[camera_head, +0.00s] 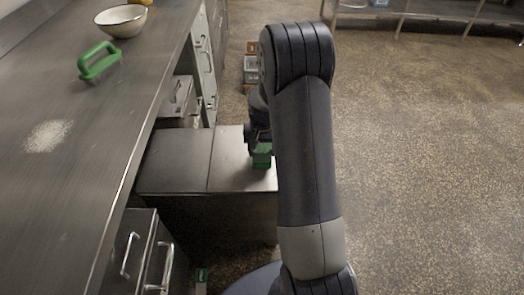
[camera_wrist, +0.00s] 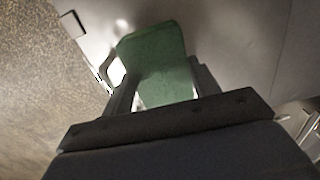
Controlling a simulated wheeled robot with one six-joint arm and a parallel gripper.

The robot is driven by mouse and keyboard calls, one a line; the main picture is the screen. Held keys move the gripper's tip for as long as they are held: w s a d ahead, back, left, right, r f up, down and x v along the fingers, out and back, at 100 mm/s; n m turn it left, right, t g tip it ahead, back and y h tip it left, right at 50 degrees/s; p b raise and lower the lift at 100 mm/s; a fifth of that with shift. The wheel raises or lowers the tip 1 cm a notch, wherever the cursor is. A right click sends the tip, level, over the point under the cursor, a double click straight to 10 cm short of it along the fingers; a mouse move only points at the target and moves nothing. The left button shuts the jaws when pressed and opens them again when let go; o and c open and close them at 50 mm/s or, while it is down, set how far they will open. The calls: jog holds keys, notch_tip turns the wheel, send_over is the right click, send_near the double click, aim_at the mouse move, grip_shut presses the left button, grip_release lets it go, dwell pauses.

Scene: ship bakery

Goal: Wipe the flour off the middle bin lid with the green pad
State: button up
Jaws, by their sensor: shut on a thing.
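The green pad (camera_head: 262,159) is in my gripper (camera_head: 260,148), low over the near right part of a pulled-out bin's metal lid (camera_head: 180,160). In the wrist view the pad (camera_wrist: 155,50) sits between the two fingers of my gripper (camera_wrist: 163,88), with the lid (camera_wrist: 235,40) behind it. The pad looks close to the lid or on it; I cannot tell if they touch. The lid has a seam across its middle. A pale sheen shows on its right half; I cannot tell flour from glare. My arm hides the lid's right end.
A steel counter (camera_head: 75,180) runs along the left, with a pale powder patch (camera_head: 48,136), a green handled tool (camera_head: 98,62) and a white bowl (camera_head: 122,20). Handled drawers (camera_head: 140,255) stand at the near left. Open speckled floor (camera_head: 430,150) lies to the right.

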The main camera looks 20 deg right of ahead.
aim_at(262, 151)
jog(key=shift+r+p, duration=1.6)
jog(key=shift+r, duration=1.05)
